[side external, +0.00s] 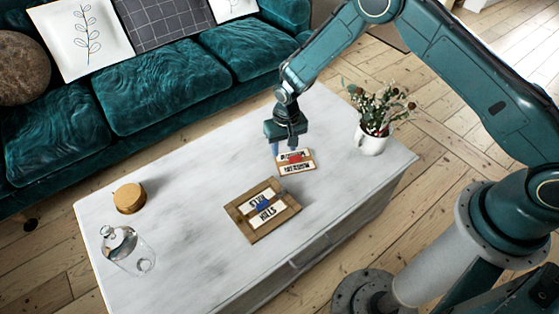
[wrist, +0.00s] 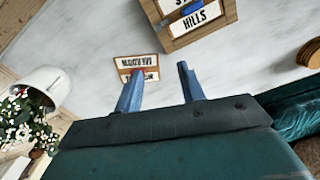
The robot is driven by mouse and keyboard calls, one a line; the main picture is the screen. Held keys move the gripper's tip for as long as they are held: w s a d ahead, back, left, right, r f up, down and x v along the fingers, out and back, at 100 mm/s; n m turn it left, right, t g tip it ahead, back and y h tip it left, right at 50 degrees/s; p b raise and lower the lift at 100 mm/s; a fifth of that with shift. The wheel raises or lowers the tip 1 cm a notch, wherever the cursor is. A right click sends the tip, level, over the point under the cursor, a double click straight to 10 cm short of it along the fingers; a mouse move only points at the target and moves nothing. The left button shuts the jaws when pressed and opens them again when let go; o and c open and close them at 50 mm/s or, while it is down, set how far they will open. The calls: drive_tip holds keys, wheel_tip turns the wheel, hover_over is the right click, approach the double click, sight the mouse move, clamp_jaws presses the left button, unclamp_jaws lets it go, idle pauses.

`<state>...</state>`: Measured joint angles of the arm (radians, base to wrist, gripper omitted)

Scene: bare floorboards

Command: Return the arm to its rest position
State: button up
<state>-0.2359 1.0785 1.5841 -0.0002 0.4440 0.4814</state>
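My gripper (side external: 284,148) hangs above the far part of the pale table (side external: 190,215), beside a small framed sign. In the wrist view its two blue fingers (wrist: 160,70) stand apart with nothing between them. The small sign (side external: 303,166) carries a red object (side external: 294,157); in the wrist view the left fingertip partly covers this sign (wrist: 136,62). A larger wood-framed sign (side external: 244,211) lies nearer the front and carries a blue object (side external: 263,205).
A white pot (side external: 370,144) with flowers stands at the table's right end. A round wooden box (side external: 129,198) and a clear glass bottle (side external: 122,245) stand at the left. A teal sofa (side external: 150,85) runs behind the table. Open table surface lies between the box and the signs.

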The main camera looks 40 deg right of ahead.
drive_tip(key=s+d+r+t, duration=0.1)
drive_tip(key=s+d+r, duration=0.15)
drive_tip(key=r, duration=0.75)
drive_tip(key=s+d+r+n+t, duration=0.1)
drive_tip(key=s+d+r, duration=0.15)
drive_tip(key=r, duration=0.75)
drive_tip(key=s+d+r, duration=0.2)
drive_tip(key=s+r, duration=0.1)
drive_tip(key=r, duration=0.7)
drive_tip(key=s+d+r+n+t, duration=0.1)
drive_tip(key=s+r, duration=0.4)
drive_tip(key=s, duration=0.7)
drive_tip(key=s+d+r+t, duration=0.2)
drive_tip(key=s+d+r, duration=0.2)
drive_tip(key=s, duration=0.8)
drive_tip(key=shift+r+n, duration=0.4)
drive_tip(key=shift+r, duration=0.15)
drive_tip(key=shift+s, duration=0.1)
